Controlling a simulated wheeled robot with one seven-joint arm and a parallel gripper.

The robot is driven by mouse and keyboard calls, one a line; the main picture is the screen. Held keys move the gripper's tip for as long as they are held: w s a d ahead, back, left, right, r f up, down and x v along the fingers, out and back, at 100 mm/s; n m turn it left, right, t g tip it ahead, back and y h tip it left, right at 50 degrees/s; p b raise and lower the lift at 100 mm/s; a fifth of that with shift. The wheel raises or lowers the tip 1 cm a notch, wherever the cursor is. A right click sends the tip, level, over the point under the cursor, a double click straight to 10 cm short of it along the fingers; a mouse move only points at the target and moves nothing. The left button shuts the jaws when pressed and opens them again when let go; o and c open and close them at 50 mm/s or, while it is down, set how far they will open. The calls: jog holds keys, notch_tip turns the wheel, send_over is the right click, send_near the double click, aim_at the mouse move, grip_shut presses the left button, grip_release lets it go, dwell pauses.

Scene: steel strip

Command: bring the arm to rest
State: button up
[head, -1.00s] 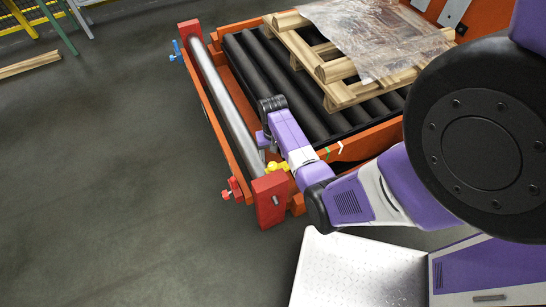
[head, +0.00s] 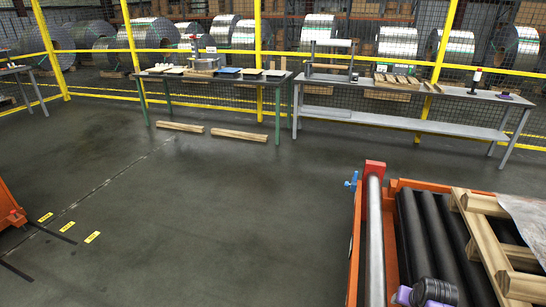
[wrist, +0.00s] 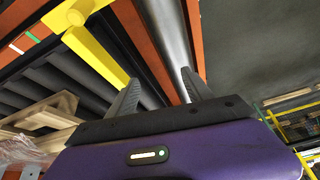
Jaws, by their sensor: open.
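My gripper (wrist: 160,78) is open in the wrist view, its two grey fingers apart with nothing between them. Beyond the fingers run a steel roller (wrist: 168,35) and the orange frame (wrist: 136,28) of the roller conveyor. A yellow handle (wrist: 96,57) is close to the left finger; I cannot tell whether they touch. In the head view only a black and purple part of my arm shows at the bottom edge, over the conveyor, and the fingers are hidden.
The conveyor's black rollers (head: 433,232) carry a wooden pallet (head: 485,240) at the right. Benches (head: 400,103) stand along a yellow mesh fence (head: 258,60), with steel coils behind. Two timbers (head: 180,127) lie near them.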

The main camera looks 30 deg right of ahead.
jog(key=a+r+n+t+h, duration=0.25)
jog(key=a+r+t, duration=0.25)
jog(key=a+r, duration=0.45)
jog(key=a+r+n+t+h, duration=0.1)
jog(key=a+r+n+t, duration=0.35)
jog(key=a, duration=0.85)
jog(key=s+a+r+n+t+y, duration=0.1)
jog(key=s+a+r+t+y, duration=0.1)
jog(key=s+a+r, duration=0.35)
jog(key=s+a+r+n+t+y, duration=0.2)
jog(key=s+a+r, duration=0.1)
jog(key=a+r, duration=0.6)
jog(key=s+a+n+g+y, duration=0.1)
jog(key=s+a+g+y, duration=0.1)
jog(key=s+a, duration=0.3)
jog(key=shift+s+n+y, duration=0.4)
jog(key=shift+s+y, duration=0.45)
jog(key=shift+s, duration=0.4)
